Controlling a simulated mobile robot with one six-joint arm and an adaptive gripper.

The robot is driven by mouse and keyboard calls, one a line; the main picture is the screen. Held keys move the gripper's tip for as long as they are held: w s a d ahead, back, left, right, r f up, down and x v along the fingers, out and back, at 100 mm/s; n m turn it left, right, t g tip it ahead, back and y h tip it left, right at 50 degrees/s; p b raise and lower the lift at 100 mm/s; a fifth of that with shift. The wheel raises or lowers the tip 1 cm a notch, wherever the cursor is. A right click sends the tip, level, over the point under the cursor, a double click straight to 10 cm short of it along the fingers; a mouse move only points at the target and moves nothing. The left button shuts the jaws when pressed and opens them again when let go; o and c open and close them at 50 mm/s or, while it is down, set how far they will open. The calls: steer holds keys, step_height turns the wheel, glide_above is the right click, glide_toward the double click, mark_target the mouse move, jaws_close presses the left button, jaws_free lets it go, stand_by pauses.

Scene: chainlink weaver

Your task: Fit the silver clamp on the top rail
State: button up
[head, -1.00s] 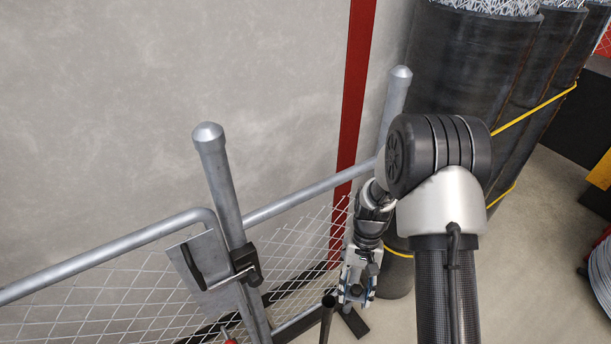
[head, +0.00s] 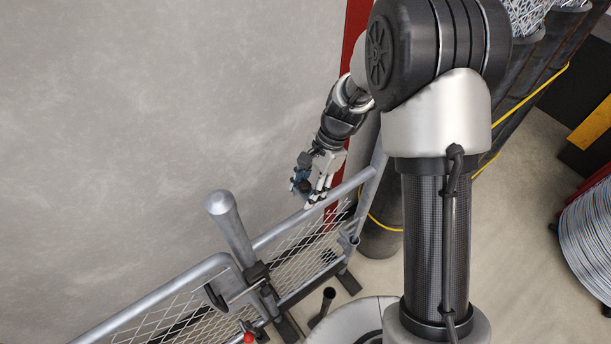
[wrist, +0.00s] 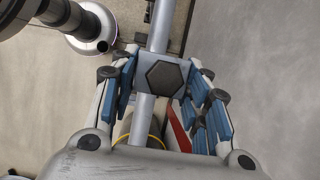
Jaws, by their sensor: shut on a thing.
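My gripper (wrist: 163,80) has blue-padded fingers on both sides of the silver clamp (wrist: 161,77), a grey piece with a dark hexagonal face. It is shut on the clamp. In the wrist view the top rail (wrist: 143,133) runs behind the clamp and shows above and below it. In the head view my gripper (head: 311,190) is just over the top rail (head: 285,228), between the two posts. The clamp is hard to make out there. I cannot tell whether it touches the rail or sits around it.
A near post (head: 230,225) with a black latch (head: 257,274) stands left of my gripper; a far post (head: 372,185) stands right. Chain-link mesh (head: 312,232) hangs below the rail. The concrete wall (head: 150,100) is behind.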

steer(key=shift+s+d+f+b, duration=0.15)
steer(key=shift+s+f+b, duration=0.25)
steer(key=shift+s+f, duration=0.05)
steer(key=f+b, duration=0.2)
steer(key=f, duration=0.1)
steer(key=f+b, duration=0.3)
steer(key=f, duration=0.1)
steer(key=shift+w+f+b, duration=0.2)
steer(key=shift+f+b, duration=0.1)
steer(key=o, duration=1.2)
steer(key=shift+r, duration=0.1)
steer(key=v, duration=1.1)
steer(key=shift+d+r, duration=0.1)
steer(key=shift+r, duration=0.3)
steer(key=shift+w, duration=0.1)
